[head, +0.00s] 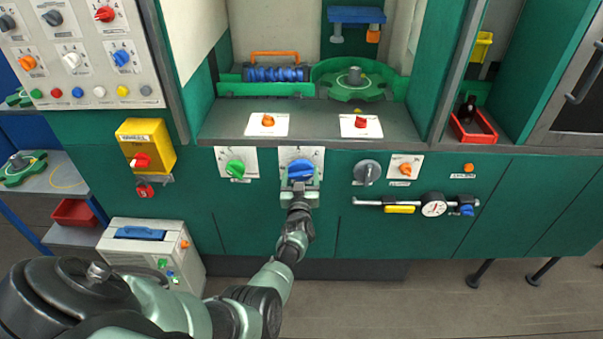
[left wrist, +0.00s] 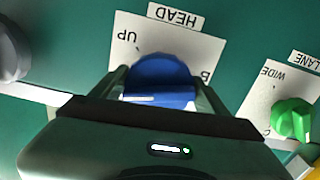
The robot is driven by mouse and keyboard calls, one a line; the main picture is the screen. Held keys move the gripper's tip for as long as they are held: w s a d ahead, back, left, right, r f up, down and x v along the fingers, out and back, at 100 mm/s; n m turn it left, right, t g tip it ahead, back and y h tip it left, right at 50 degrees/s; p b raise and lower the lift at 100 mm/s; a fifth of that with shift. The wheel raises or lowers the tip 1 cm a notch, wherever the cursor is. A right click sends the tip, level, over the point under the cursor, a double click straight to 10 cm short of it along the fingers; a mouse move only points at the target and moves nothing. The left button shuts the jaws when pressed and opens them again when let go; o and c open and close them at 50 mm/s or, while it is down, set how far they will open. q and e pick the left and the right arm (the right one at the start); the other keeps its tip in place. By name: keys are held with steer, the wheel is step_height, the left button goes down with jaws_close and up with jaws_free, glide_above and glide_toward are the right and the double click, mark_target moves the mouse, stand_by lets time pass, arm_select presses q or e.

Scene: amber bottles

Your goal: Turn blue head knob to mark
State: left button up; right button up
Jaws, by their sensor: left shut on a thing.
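The blue head knob (head: 300,170) sits on a white plate (head: 315,157) on the green front panel. In the left wrist view the blue knob (left wrist: 162,78) shows a white line on its grip bar, and its plate (left wrist: 180,47) reads HEAD, with UP at one side and a partly hidden B at the other. My left gripper (head: 300,186) is shut on the knob, with one finger on each side of it in the left wrist view (left wrist: 160,88). The gripper body hides the rest of the plate. My right gripper is not in view.
A green knob (head: 235,168) on its own plate is just left of the blue knob. A grey knob (head: 367,172) and a bar with a gauge (head: 433,208) are to the right. A yellow box (head: 146,146) with a red switch juts out at left.

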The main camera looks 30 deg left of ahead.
mark_target(299, 177)
arm_select(q)
steer(key=m, duration=0.5)
steer(key=shift+s+f+m, duration=0.1)
steer(key=shift+f+m, duration=0.05)
steer(key=shift+m, duration=0.15)
steer(key=shift+s+a+m, duration=0.1)
steer(key=shift+a+m, duration=0.05)
steer(key=shift+m, duration=2.05)
steer(key=o, duration=1.4)
steer(key=p+v, duration=0.5)
steer(key=v, duration=0.2)
steer(key=shift+s+d, duration=0.2)
steer(key=shift+s, duration=0.1)
